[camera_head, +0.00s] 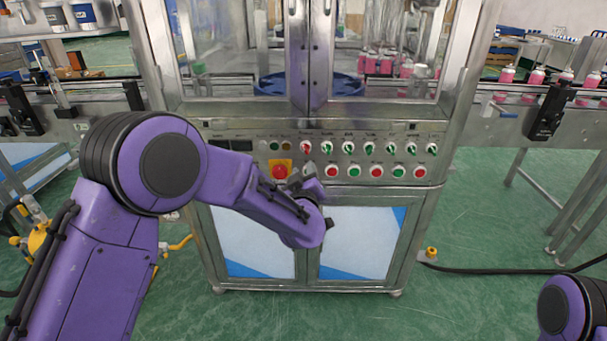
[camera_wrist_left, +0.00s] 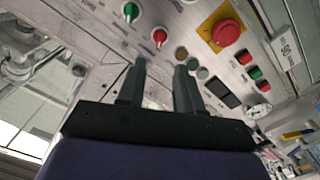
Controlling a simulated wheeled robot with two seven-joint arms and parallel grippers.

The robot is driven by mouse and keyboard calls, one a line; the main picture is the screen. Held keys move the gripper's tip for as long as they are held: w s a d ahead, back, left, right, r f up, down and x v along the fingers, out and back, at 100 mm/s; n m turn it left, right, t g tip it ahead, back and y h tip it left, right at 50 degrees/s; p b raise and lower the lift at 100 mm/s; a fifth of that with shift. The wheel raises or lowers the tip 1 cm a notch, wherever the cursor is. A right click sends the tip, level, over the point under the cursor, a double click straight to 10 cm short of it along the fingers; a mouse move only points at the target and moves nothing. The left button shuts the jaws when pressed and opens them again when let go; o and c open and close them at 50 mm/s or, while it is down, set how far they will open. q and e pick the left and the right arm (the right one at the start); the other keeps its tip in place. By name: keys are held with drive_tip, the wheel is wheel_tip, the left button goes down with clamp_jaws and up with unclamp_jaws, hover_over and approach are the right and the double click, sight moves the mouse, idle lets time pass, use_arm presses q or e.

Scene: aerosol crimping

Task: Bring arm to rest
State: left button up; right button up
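My purple left arm (camera_head: 160,165) reaches in from the left, in front of the machine's control panel. My left gripper (camera_head: 304,176) is near the lower row of buttons, beside the red emergency button (camera_head: 279,171) on its yellow plate. In the left wrist view, the two dark fingers of my left gripper (camera_wrist_left: 163,65) stand apart with nothing between them. The emergency button (camera_wrist_left: 228,33) shows beyond them at the upper right. I cannot tell whether a finger touches the panel. Part of my right arm (camera_head: 565,308) shows at the lower right; its gripper is out of view.
The steel crimping machine (camera_head: 310,188) has rows of switches and red and green buttons (camera_head: 376,171). Conveyors run on both sides; pink-bodied cans (camera_head: 537,76) stand on the right one (camera_head: 505,118). A black cable (camera_head: 500,269) lies on the green floor (camera_head: 470,220), which is mostly clear at right.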

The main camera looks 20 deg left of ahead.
idle(0.4)
use_arm(q)
drive_tip(key=s+a+f+m+g+h+p, duration=0.1)
drive_tip(key=s+a+f+g, duration=0.25)
drive_tip(key=s+f, duration=0.75)
drive_tip(key=s+a+f+m+g+h+p, duration=0.15)
drive_tip(key=s+f+g, duration=0.25)
drive_tip(key=s+f, duration=0.65)
drive_tip(key=s+a+f+g+p, duration=0.1)
drive_tip(key=s+a+f+g, duration=0.1)
drive_tip(key=s, duration=0.6)
drive_tip(key=s+a+f+g+p, duration=0.1)
drive_tip(key=s+f, duration=0.3)
drive_tip(key=s, duration=0.4)
drive_tip(key=s+a+f+g+p, duration=0.1)
drive_tip(key=s+a+f+g, duration=0.1)
drive_tip(key=s, duration=0.5)
drive_tip(key=shift+s+a+f+g+y, duration=0.4)
drive_tip(key=shift+f+g+y, duration=0.1)
drive_tip(key=shift+g, duration=0.35)
